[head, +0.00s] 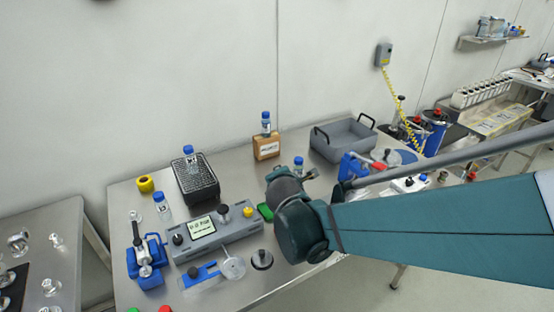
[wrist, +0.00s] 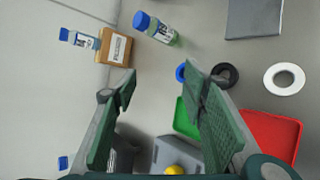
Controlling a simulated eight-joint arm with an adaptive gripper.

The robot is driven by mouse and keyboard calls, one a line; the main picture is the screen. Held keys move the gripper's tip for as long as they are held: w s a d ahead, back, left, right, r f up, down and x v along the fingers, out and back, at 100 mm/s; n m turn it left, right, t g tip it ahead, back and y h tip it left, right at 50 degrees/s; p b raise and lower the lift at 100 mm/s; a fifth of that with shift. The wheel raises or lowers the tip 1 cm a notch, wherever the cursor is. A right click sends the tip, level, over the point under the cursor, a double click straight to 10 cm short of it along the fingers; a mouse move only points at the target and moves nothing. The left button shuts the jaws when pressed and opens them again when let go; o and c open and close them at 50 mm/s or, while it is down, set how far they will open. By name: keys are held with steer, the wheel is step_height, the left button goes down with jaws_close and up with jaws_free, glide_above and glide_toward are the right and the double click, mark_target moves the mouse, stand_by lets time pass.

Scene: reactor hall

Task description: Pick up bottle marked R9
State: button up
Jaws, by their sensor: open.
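Several blue-capped bottles are in view, and I cannot read R9 on any label. One clear bottle with a white label (wrist: 158,29) lies beyond my open fingertips in the wrist view; a bottle near the gripper in the head view (head: 299,164) appears to be the same one. Another bottle (head: 266,124) is at the brown block (head: 266,146); it also shows in the wrist view (wrist: 80,39). Others are at the dark rack (head: 189,154) and left of the grey device (head: 162,206). My gripper (wrist: 158,88) is open and empty, its fingers apart from the bottle.
A grey device with a display (head: 202,228) and a blue clamp-like tool (head: 146,262) stand at the left. A grey tray (head: 343,141) is at the back right. Green (wrist: 184,120) and red trays (wrist: 270,135) lie near the right finger. My arm hides part of the table.

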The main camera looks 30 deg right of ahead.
mark_target(298, 167)
steer(key=w+d+n+h, duration=0.1)
steer(key=d+n, duration=0.1)
steer(key=n, duration=0.1)
steer(key=w+d+f+n+h+p, duration=0.1)
steer(key=w+d+n, duration=0.1)
steer(key=d+n, duration=0.1)
steer(key=w+d+n+t, duration=0.1)
steer(key=d+n, duration=0.1)
steer(key=n, duration=0.3)
steer(key=shift+w+d+f+h+p, duration=0.15)
steer(key=shift+w+d+h+p, duration=0.1)
steer(key=shift+d+h+p, duration=0.15)
steer(key=shift+b+x, duration=0.3)
steer(key=shift+x, duration=1)
steer(key=shift+b+x, duration=0.8)
steer(key=shift+x, duration=1.8)
steer(key=shift+a, duration=0.2)
steer(key=c, duration=1)
